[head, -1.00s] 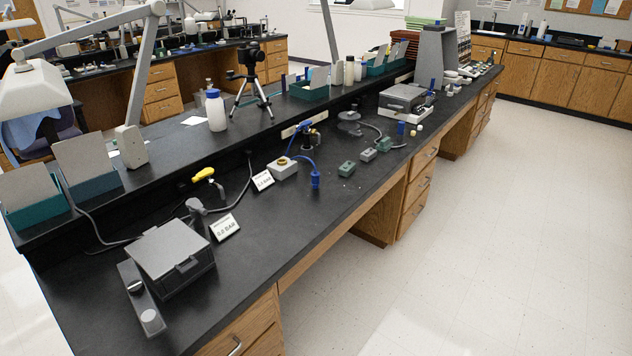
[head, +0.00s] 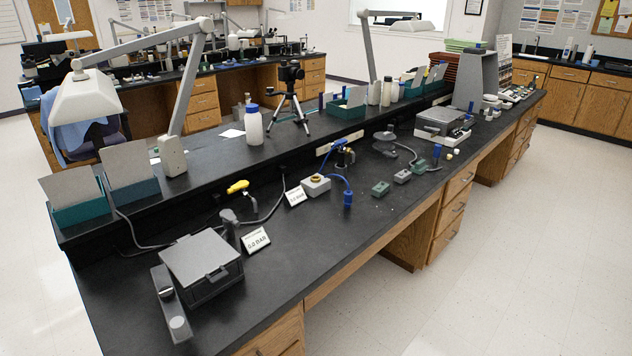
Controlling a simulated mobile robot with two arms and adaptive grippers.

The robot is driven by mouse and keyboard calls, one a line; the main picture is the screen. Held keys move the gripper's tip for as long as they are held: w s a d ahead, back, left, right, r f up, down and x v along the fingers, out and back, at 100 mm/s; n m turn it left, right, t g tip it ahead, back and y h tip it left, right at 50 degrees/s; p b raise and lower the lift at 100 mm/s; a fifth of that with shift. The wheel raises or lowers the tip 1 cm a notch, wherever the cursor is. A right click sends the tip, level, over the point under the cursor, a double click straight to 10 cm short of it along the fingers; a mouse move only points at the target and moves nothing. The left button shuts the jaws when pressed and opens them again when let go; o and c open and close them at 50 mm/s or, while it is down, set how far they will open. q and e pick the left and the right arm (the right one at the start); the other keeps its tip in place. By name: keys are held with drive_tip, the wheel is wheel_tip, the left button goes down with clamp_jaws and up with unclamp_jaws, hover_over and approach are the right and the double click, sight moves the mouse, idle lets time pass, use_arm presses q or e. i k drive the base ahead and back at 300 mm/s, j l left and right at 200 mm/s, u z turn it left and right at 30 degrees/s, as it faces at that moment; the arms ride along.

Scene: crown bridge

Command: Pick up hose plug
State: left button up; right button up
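A blue plug (head: 347,199), likely the hose plug, stands on the black bench top at the end of a thin blue hose (head: 340,180). The hose curves up and back from it to a grey block with a brass-coloured round fitting (head: 315,185). Another blue fitting on a dark metal part (head: 342,152) stands just behind, by the raised shelf. Neither of my grippers is in view, and nothing touches the plug.
A grey lidded box (head: 202,265) and two small display signs (head: 256,240) sit to the left. A yellow-handled tool (head: 237,187) lies behind them. Small green and grey blocks (head: 381,188) are to the right. The bench's front edge is clear, with open floor beyond.

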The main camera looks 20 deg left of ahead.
sight(349, 195)
drive_tip(key=i+l, duration=0.15)
drive_tip(key=i, duration=0.3)
drive_tip(key=i+l, duration=0.2)
drive_tip(key=i, duration=0.2)
